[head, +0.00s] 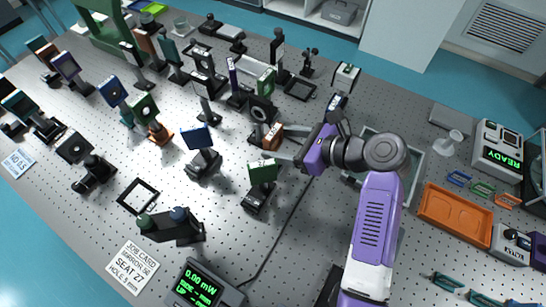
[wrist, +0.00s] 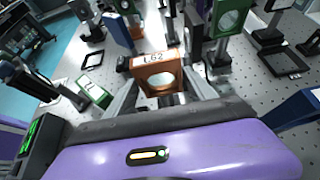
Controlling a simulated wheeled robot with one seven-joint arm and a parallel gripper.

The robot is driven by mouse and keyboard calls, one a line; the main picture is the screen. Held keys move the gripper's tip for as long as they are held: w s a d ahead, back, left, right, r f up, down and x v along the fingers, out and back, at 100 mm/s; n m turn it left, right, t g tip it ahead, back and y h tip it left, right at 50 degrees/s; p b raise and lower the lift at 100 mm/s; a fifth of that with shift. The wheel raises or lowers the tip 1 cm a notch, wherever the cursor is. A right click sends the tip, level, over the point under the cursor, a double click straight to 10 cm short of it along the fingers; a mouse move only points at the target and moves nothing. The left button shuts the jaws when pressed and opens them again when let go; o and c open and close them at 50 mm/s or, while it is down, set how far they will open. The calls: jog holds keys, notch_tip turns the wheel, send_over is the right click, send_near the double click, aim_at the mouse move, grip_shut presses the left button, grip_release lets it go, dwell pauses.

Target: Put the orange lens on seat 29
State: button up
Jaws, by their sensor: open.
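An orange lens mount (wrist: 146,74) marked "L 62", with a round pale opening, stands between my gripper's fingers in the wrist view. In the head view the orange lens (head: 272,136) shows as a small orange block beside a dark round-holed mount. My gripper (head: 284,144) is open, with its fingers on either side of the lens; contact cannot be told. The fingers also show in the wrist view (wrist: 161,84). Two black square frames lie on the table, one at front left (head: 138,196) and one farther back (head: 300,89). No number 29 can be read on either.
Several mounted optics crowd the table, including a green-faced mount (head: 262,172) in front of my gripper and a blue one (head: 198,138) to its left. A job card (head: 132,268) reads seat 27. An orange tray (head: 455,215) lies at right. Bare table shows at front centre.

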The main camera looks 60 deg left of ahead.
jog(key=shift+a, duration=0.1)
grip_shut()
jog(key=shift+r, duration=0.1)
dwell(0.3)
notch_tip(320, 180, up, 20)
jog(key=b, duration=0.1)
dwell(0.6)
jog(key=shift+s, duration=0.1)
